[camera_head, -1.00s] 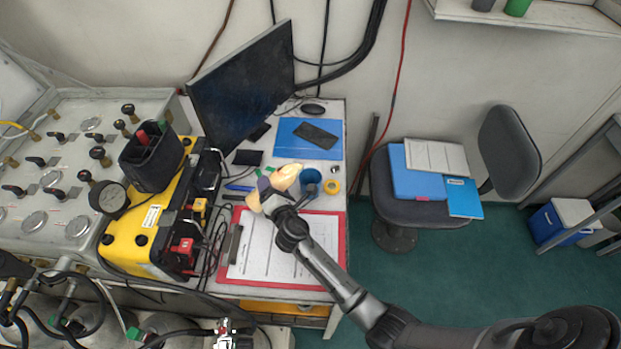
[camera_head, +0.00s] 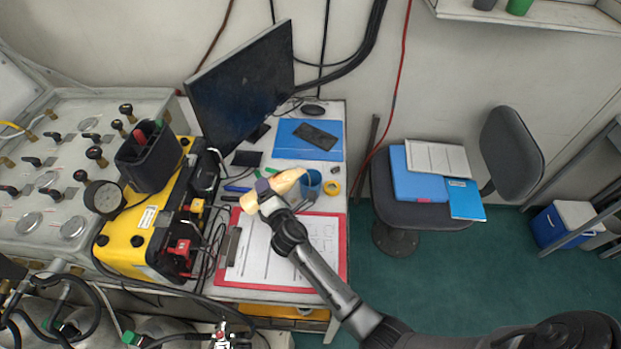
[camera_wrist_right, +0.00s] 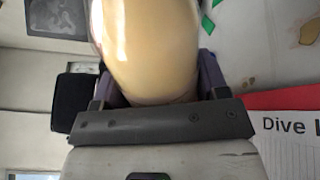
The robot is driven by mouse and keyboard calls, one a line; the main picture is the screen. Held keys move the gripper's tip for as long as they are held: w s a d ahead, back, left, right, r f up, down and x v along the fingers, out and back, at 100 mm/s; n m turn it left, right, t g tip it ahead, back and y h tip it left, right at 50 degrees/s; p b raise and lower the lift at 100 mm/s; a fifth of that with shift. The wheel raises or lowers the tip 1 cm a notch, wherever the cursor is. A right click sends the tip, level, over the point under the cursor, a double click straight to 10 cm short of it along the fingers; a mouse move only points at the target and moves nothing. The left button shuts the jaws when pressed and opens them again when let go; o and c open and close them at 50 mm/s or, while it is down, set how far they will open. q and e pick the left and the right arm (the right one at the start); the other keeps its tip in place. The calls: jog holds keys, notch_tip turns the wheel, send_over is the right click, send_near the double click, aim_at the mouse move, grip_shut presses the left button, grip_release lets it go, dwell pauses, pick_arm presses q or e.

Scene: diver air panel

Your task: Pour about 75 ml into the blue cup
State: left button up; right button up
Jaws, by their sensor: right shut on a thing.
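My right gripper (camera_head: 266,192) is shut on a cream-coloured rounded container (camera_head: 286,181), just left of the cup. The container is tilted well over, its far end pointing up and right towards the cup. In the right wrist view the container (camera_wrist_right: 150,45) fills the space between the fingers of the gripper (camera_wrist_right: 155,90). Its mouth, any flow and the level inside the cup cannot be made out. My left gripper is not in view.
A red clipboard (camera_head: 338,262) with a sheet lies below the gripper. A blue folder with a dark phone (camera_head: 315,136) lies behind. A monitor (camera_head: 240,85) and yellow case (camera_head: 130,245) stand left.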

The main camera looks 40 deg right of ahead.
jog(key=shift+a+r+m, duration=0.1)
jog(key=shift+m, duration=0.2)
dwell(0.4)
dwell(0.5)
jog(key=shift+r+m, duration=0.2)
jog(key=shift+m, duration=0.2)
jog(key=shift+a+r+m+p, duration=0.1)
jog(key=shift+r+m+p, duration=0.2)
jog(key=shift+p, duration=0.1)
jog(key=shift+w+r, duration=0.1)
jog(key=shift+r, duration=0.1)
dwell(0.5)
jog(key=shift+a+f, duration=0.1)
